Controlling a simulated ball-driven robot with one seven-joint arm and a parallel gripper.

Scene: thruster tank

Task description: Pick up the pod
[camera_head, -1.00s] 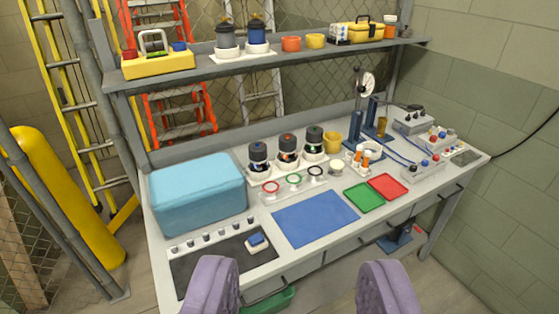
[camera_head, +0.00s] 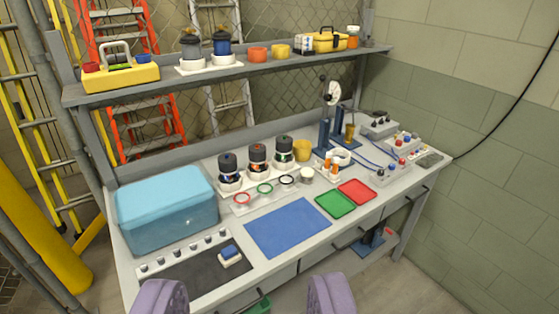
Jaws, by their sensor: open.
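I cannot tell for certain which thing is the pod. Three black canisters with coloured marks stand upright in a row in white holders on the bench: a left one (camera_head: 229,170), a middle one (camera_head: 257,158) and a right one (camera_head: 284,149). Two more canisters, one dark (camera_head: 191,45) and one blue (camera_head: 221,43), stand on a white base on the shelf. My gripper (camera_head: 245,297) is open and empty at the bottom of the view, in front of the bench. Its two purple fingers are wide apart and look clear of the canisters.
The bench holds a light blue box (camera_head: 168,212), a blue mat (camera_head: 288,228), a green tray (camera_head: 335,204), a red tray (camera_head: 356,192) and a yellow cup (camera_head: 302,150). A shelf (camera_head: 245,70) crosses above the bench's back. Boxes with knobs (camera_head: 402,142) stand at the right.

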